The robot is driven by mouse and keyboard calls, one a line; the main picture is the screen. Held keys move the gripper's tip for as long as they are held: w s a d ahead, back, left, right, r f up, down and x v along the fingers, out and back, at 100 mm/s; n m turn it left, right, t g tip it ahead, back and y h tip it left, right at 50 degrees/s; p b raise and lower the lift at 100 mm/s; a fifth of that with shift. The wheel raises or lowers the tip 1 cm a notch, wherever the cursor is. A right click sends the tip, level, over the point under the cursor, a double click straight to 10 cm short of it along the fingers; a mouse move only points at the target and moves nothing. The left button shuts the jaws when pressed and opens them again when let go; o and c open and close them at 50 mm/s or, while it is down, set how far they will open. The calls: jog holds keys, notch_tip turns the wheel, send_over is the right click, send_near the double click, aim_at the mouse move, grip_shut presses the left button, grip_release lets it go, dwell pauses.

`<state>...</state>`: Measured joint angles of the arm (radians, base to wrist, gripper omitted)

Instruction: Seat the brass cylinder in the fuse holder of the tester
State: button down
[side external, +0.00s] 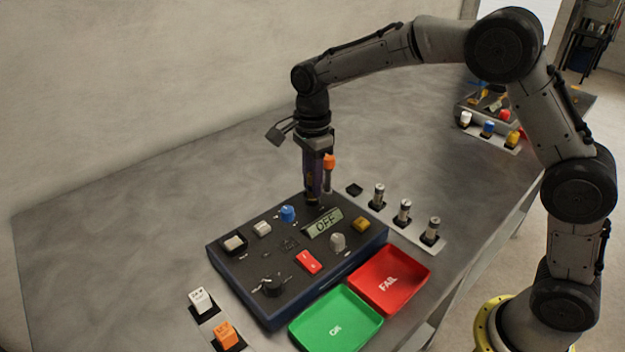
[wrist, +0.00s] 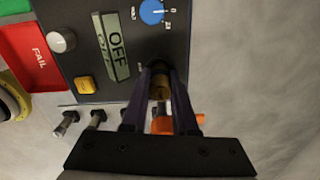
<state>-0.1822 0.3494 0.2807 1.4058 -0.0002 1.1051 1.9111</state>
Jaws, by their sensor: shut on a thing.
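The tester (side external: 298,308) is a dark blue box with knobs, buttons and a display reading OFF (side external: 322,223); it also shows in the wrist view (wrist: 80,12). My gripper (side external: 314,198) points down at the tester's far edge, beside the display. In the wrist view my gripper (wrist: 162,76) is shut on the brass cylinder (wrist: 161,88), which sits between the fingertips. A dark round opening, which looks like the fuse holder (wrist: 157,65), shows at the cylinder's far end. The fingers hide much of the cylinder, so I cannot tell how deep it sits.
A strip behind the tester holds several metal cylinders (side external: 404,212) and an empty socket (side external: 354,189). An orange-topped post (side external: 328,163) stands close behind my gripper. Red FAIL (side external: 388,282) and green OK (side external: 335,322) trays lie in front.

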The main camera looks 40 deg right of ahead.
jog(key=shift+f, duration=0.4)
jog(key=shift+c, duration=1)
grip_release()
jog(key=shift+r, duration=3.5)
